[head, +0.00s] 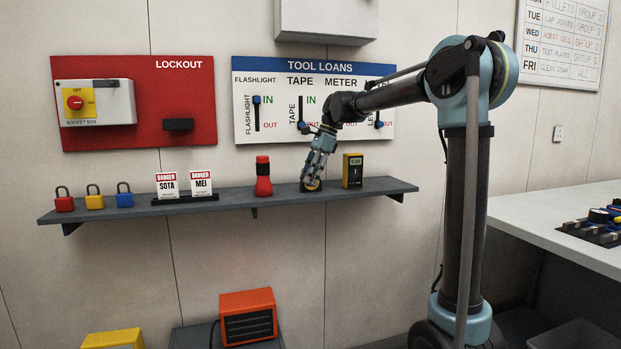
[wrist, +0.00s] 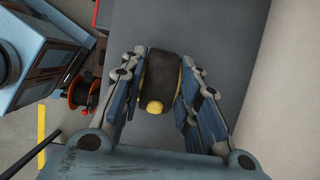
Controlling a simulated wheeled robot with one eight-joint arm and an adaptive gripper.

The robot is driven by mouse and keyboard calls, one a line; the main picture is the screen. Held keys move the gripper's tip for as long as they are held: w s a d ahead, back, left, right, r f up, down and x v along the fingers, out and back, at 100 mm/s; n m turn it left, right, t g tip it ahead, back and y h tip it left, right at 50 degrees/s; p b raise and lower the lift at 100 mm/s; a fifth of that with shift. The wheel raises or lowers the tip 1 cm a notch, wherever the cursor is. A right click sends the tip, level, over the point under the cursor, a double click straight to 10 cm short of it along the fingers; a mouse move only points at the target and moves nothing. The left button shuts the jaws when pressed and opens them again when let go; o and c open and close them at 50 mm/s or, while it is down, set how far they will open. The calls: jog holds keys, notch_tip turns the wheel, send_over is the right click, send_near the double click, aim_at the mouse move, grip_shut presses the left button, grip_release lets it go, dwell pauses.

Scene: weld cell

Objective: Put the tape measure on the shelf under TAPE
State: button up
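The tape measure, black with yellow, is at the wall shelf (head: 232,203) below the TAPE heading of the tool loans board (head: 313,100). In the head view the tape measure (head: 312,187) is partly hidden by my gripper (head: 321,160), which reaches down over it. In the wrist view the tape measure (wrist: 160,82) is between the fingers of my gripper (wrist: 164,75), which press close on both its sides. The grey shelf surface is behind it; whether it rests on the shelf is hard to tell.
A red flashlight (head: 263,177) stands left of the tape measure and a yellow meter (head: 352,171) stands close on its right. Danger signs (head: 183,185) and several padlocks are farther left. A white bench (head: 570,220) is at the right. An orange heater (head: 248,317) is below.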

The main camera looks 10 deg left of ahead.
jog(key=shift+o, duration=0.7)
jog(key=shift+r, duration=0.1)
jog(key=v, duration=1.2)
jog(key=s+d+f+n+t+h, duration=0.1)
jog(key=s+d+f+n, duration=0.1)
jog(key=s+d+f, duration=0.3)
jog(key=s+d+f+n+t, duration=0.1)
jog(key=s+d+f, duration=0.15)
jog(key=d, duration=0.45)
jog(key=s+d+f+n+h, duration=0.1)
jog(key=s+d+f+n, duration=0.2)
jog(key=s+d+f, duration=0.3)
jog(key=s+d+f+n+t+h, duration=0.1)
jog(key=s+d+f+n, duration=0.2)
jog(key=s+d+f, duration=0.3)
jog(key=s+d+f+n+t+h, duration=0.1)
jog(key=s+d+f+n, duration=0.3)
jog(key=s+f, duration=0.9)
jog(key=d+f, duration=0.3)
jog(key=f, duration=0.3)
jog(key=shift+s, duration=0.25)
jog(key=shift+d+f, duration=0.1)
